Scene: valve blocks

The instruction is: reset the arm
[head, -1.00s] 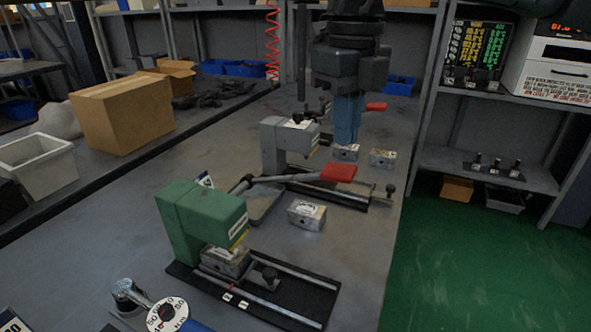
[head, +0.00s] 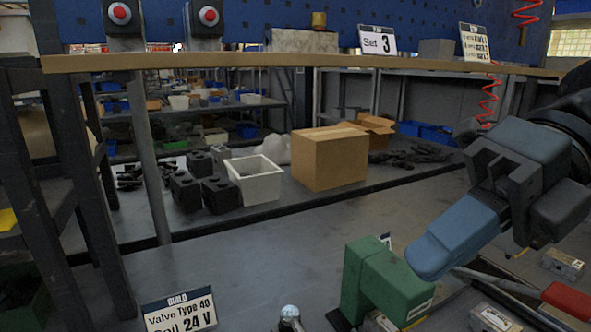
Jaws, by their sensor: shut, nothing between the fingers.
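My gripper (head: 430,258) is at the right of the head view. Its blue fingers are shut together with nothing between them, and they point down and to the left. The dark wrist and arm reach in from the right edge.
Metal valve blocks lie at the lower right (head: 563,263) and bottom (head: 492,318), near a red handle (head: 568,301). A sign reading 24 V (head: 180,311) stands at lower left. A white bin (head: 255,180) and cardboard box (head: 329,160) stand behind.

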